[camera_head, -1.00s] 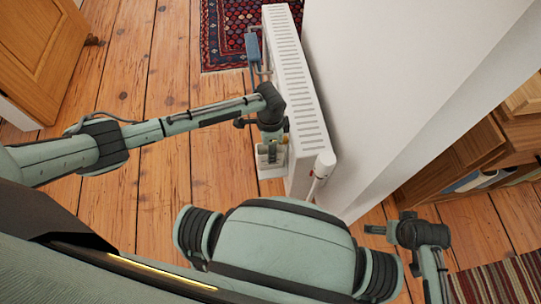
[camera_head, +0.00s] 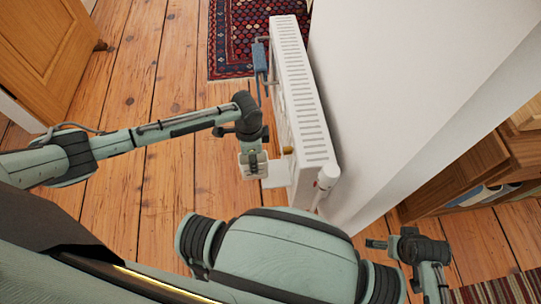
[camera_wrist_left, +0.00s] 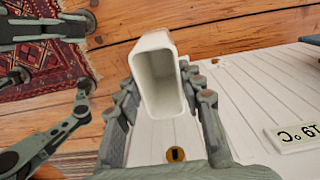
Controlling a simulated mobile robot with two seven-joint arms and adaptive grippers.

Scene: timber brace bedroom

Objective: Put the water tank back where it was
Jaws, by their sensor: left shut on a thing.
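The water tank, a white, narrow, open-topped box, is in my left gripper; its rim and hollow inside show in the left wrist view (camera_wrist_left: 160,75), and it looks empty. The fingers of my left gripper (camera_wrist_left: 165,105) are shut on it from both sides. In the head view my left gripper (camera_head: 252,150) holds the tank (camera_head: 246,168) above the floor, just left of the white radiator (camera_head: 303,100). A white ledge (camera_head: 277,177) juts out low beside the radiator, near the tank. My right gripper (camera_head: 376,244) is at the lower right; its jaw opening is unclear.
A blue thing (camera_head: 260,58) hangs at the radiator's far end. A white wall (camera_head: 390,90) stands right of it, with a wooden shelf (camera_head: 480,165) beyond. A patterned rug (camera_head: 232,40) lies at the back. A wooden cabinet (camera_head: 40,50) stands far left. The floor between is clear.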

